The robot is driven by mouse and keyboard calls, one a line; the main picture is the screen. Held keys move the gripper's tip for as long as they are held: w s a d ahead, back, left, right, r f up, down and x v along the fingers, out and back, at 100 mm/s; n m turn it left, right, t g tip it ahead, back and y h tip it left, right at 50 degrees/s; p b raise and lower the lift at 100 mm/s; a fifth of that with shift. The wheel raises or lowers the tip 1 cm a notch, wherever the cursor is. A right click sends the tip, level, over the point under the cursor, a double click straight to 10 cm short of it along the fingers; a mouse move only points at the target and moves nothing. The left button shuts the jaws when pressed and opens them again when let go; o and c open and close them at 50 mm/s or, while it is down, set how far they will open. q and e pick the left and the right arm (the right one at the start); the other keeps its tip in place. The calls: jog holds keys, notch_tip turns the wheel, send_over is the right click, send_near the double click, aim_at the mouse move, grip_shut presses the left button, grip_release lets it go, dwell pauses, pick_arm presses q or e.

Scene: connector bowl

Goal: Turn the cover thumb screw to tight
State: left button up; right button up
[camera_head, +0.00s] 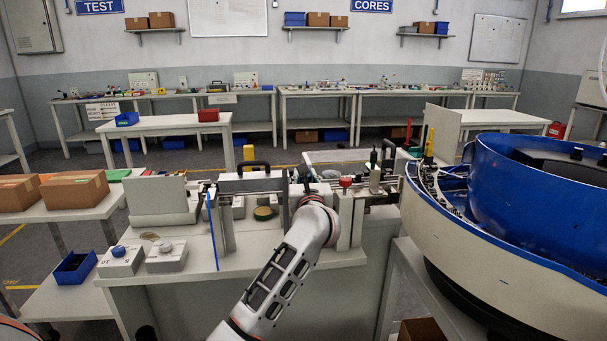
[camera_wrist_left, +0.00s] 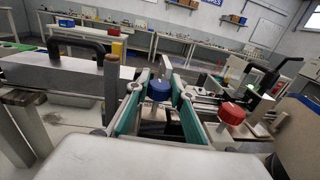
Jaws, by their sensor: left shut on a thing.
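In the left wrist view, the two teal fingers of my left gripper (camera_wrist_left: 158,108) stand on either side of a knob with a blue top (camera_wrist_left: 158,89), which I take for the cover thumb screw. The gripper is shut on it; how far the screw is turned cannot be told. In the head view, my own wrist hides the blue knob and most of the gripper. The grey cover (camera_wrist_left: 62,73) with a black handle (camera_wrist_left: 75,45) is left of the fingers; it also shows in the head view (camera_head: 250,184). My right gripper is not in view.
A red knob (camera_wrist_left: 231,113) stands close to the right of my left gripper; it also shows in the head view (camera_head: 346,182). A large blue bowl (camera_head: 540,190) fills the right side. Two control boxes (camera_head: 121,261) sit at the bench's front left. The bench front (camera_head: 240,262) has free room.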

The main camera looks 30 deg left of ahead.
pick_arm(q)
jog(key=shift+r+m+t+h, duration=0.1)
jog(key=shift+m+t+h, duration=0.3)
jog(key=shift+h, duration=0.1)
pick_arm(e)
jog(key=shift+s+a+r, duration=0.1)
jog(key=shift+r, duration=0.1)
pick_arm(q)
jog(key=shift+h+p, duration=0.3)
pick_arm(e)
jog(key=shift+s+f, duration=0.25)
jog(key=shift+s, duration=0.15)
pick_arm(q)
jog(key=o, duration=1.1)
jog(key=shift+o, duration=0.2)
jog(key=shift+s+f, duration=0.1)
jog(key=shift+f, duration=0.1)
jog(key=v, duration=0.8)
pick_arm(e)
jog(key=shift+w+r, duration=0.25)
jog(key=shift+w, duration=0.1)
pick_arm(q)
jog(key=shift+d, duration=0.15)
